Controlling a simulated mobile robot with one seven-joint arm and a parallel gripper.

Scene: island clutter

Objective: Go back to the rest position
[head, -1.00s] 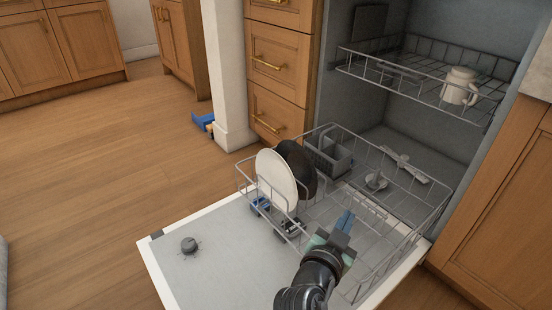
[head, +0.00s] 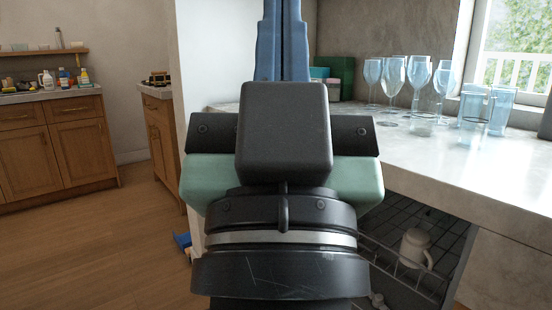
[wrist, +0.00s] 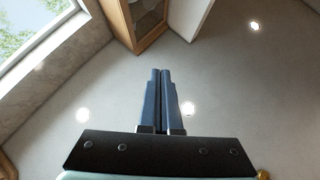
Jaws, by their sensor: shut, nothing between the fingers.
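My gripper (head: 282,40) is raised close in front of the head camera, its blue fingers pointing up and shut with nothing between them. It hides the middle of the head view. In the wrist view the gripper (wrist: 162,75) has its two blue fingers side by side. The wrist camera looks up at the pale ceiling (wrist: 240,90) with its round lights.
The marble counter (head: 470,165) at right holds several wine glasses (head: 392,75) and blue tumblers (head: 500,108). Below it, the dishwasher's upper rack (head: 445,240) holds a white mug (head: 416,248). Wooden cabinets (head: 60,150) stand at far left.

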